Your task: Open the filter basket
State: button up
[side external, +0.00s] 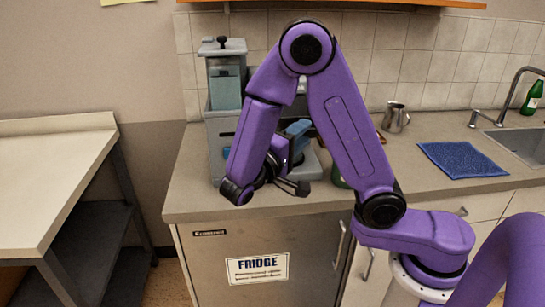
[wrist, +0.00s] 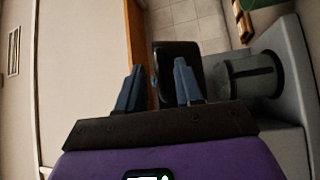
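A grey coffee machine (side external: 217,131) stands on the counter, largely hidden behind my arm in the side view. My gripper (side external: 298,127) is in front of it, with blue fingers pointing up and to the right. In the wrist view my gripper (wrist: 157,68) has its two fingers apart. A black rounded block (wrist: 166,55) shows between and behind the fingers. I cannot tell whether it touches them or is the filter basket. A grey-green cylindrical part (wrist: 250,78) is at the right. A dark knobbed bar (side external: 300,187) shows below my gripper; I cannot tell what it belongs to.
The counter (side external: 325,203) is above a cabinet with a FRIDGE sign (side external: 258,268). A metal jug (side external: 395,118), a blue cloth (side external: 463,159) and the sink (side external: 523,143) lie to the right. A side table (side external: 45,155) is at left. The counter front has free room.

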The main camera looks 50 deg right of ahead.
jog(key=a+f, duration=0.2)
jog(key=a, duration=1.3)
jog(key=shift+a, duration=0.3)
jog(key=shift+a, duration=0.2)
jog(key=s+d+f+n+y, duration=0.5)
jog(key=d+n+y, duration=0.3)
jog(key=y, duration=0.3)
jog(key=s+d+n+y, duration=0.2)
jog(key=s+n+y, duration=0.4)
jog(key=s, duration=0.6)
jog(key=shift+f+y, duration=0.45)
jog(key=shift+y, duration=0.95)
